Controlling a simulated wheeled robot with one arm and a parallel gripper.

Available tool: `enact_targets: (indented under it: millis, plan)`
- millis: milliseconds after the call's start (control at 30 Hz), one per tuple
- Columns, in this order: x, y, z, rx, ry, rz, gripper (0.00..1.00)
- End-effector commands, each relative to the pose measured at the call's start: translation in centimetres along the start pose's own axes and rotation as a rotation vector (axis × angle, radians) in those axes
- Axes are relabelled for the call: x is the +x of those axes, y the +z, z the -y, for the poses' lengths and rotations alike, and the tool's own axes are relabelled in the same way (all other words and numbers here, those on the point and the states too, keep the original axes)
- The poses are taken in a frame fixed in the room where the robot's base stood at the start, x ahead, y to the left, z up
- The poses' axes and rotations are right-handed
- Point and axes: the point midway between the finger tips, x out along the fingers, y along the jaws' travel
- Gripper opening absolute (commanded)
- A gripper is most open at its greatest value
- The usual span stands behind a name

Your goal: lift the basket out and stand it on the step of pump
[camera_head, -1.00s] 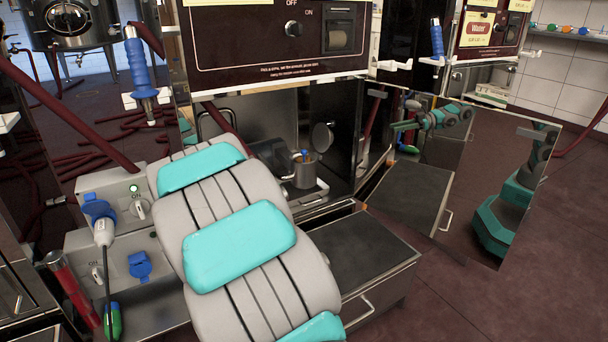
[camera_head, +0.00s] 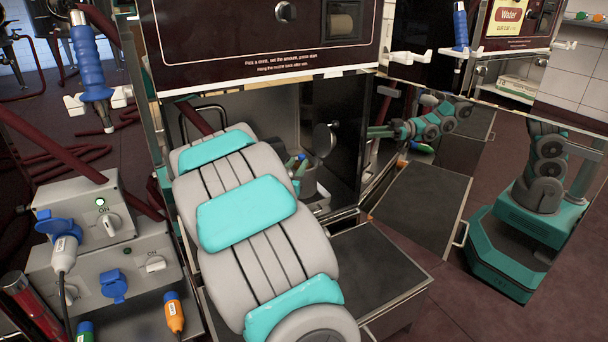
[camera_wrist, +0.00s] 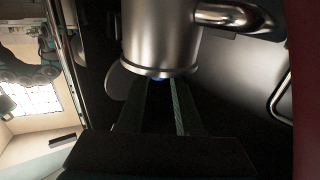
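The basket looks like a small grey metal cylinder (camera_head: 318,187) inside the open bay at the bottom of the pump (camera_head: 265,45). In the wrist view, a shiny metal cylinder (camera_wrist: 160,38) with a side handle (camera_wrist: 238,17) fills the upper middle. My gripper (camera_wrist: 158,88) has its two dark fingers apart at the cylinder's lower rim, with a bit of blue between them. I cannot tell whether they touch it. In the head view, my arm hides most of my gripper (camera_head: 299,172). The pump's step (camera_head: 375,258) is a steel box with a bare dark top.
A round lid-like disc (camera_head: 325,140) stands beside the bay. A shiny panel at right (camera_head: 490,165) reflects my arm and base. Switch boxes (camera_head: 100,250) with plugs, and a blue-handled nozzle (camera_head: 90,65), are at left. The bay walls are close around my gripper.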

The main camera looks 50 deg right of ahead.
Motion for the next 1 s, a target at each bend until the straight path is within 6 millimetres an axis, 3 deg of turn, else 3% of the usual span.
enact_targets:
  millis: [600,933,1000]
  plan:
    - [6.7,-0.5,-0.2,0.000,0.001,-0.001,0.34]
    - [7.2,-0.5,-0.2,-0.001,0.000,0.001,0.34]
    - [7.2,-0.5,-0.2,-0.001,0.000,0.001,0.26]
